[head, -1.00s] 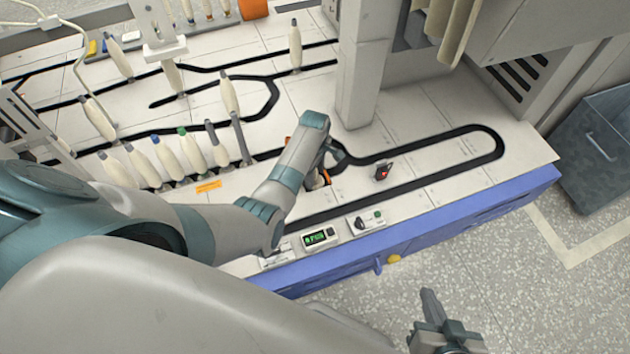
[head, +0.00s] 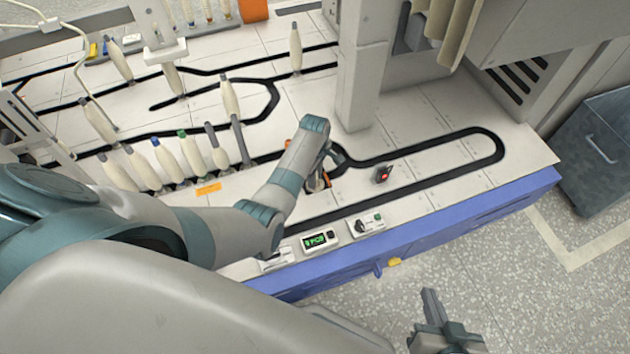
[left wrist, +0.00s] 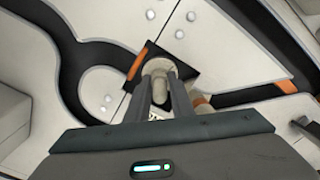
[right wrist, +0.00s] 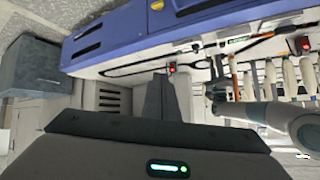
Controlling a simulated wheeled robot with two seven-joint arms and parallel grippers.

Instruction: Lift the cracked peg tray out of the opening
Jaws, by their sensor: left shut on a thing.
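My left gripper (head: 322,174) reaches down at the dark square opening (left wrist: 185,62) in the white deck. In the left wrist view its fingers (left wrist: 160,85) are shut on the beige upright peg (left wrist: 158,68) of the peg tray. The tray's base is hidden by the fingers and the dark opening; no crack can be made out. A second rounded beige part shows beside the peg. An orange strip (left wrist: 137,64) lies along one edge of the opening. My right gripper (head: 432,310) hangs over the floor in front of the bench, its fingers (right wrist: 165,95) together and empty.
A black track (head: 440,145) loops over the deck right of the opening. A small red-lit device (head: 383,174) stands inside the loop. A pillar (head: 362,75) rises behind. Several bobbins (head: 165,160) stand to the left. Control boxes (head: 320,241) line the front edge.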

